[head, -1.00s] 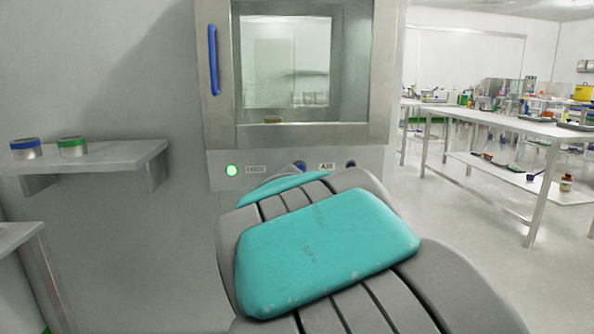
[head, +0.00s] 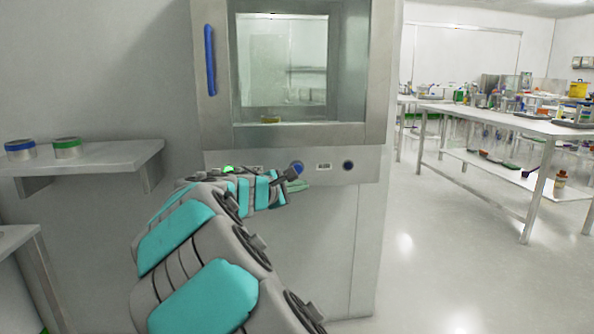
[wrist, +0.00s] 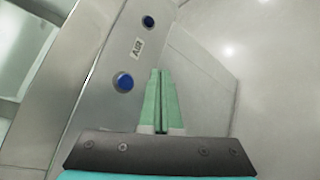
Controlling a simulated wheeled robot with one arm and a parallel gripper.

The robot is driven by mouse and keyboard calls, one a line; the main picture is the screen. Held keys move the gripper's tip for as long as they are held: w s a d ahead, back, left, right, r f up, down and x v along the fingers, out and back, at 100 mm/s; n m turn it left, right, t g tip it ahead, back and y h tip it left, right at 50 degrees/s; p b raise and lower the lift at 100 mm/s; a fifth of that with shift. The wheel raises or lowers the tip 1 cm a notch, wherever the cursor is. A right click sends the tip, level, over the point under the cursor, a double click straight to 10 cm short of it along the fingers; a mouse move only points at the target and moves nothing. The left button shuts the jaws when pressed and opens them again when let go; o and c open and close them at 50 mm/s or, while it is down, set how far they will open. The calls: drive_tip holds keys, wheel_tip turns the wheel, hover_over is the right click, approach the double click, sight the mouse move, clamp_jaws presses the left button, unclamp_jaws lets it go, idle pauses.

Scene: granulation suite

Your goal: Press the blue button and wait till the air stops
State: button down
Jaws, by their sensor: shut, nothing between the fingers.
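The blue button (head: 297,167) is on the panel below the hatch window, left of the "AIR" label (head: 323,167). In the wrist view the blue button (wrist: 123,82) is left of my fingers, uncovered. My gripper (head: 300,186) is shut and empty, with its green fingers just below the button in the head view. The fingers (wrist: 161,72) are pressed together in the wrist view, their tips beside the button. I see no contact with it. A smaller dark blue round fitting (head: 348,166) is right of the label; it also shows in the wrist view (wrist: 148,22).
A green light (head: 228,169) glows on the panel. A shelf (head: 110,156) at left holds two round containers.

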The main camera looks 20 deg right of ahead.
sight(301, 172)
idle(0.4)
drive_tip(key=w+d+p, duration=0.2)
drive_tip(key=w, duration=0.6)
drive_tip(key=shift+w+d+p, duration=0.2)
drive_tip(key=shift+p, duration=0.1)
idle(1.8)
drive_tip(key=shift+w+d+p, duration=0.1)
drive_tip(key=shift+w+p, duration=0.2)
drive_tip(key=shift+w, duration=0.1)
drive_tip(key=shift+w+d, duration=0.15)
drive_tip(key=shift+w, duration=0.3)
idle(0.8)
drive_tip(key=shift+s, duration=0.15)
drive_tip(key=shift+s+a, duration=0.25)
drive_tip(key=shift+s, duration=0.5)
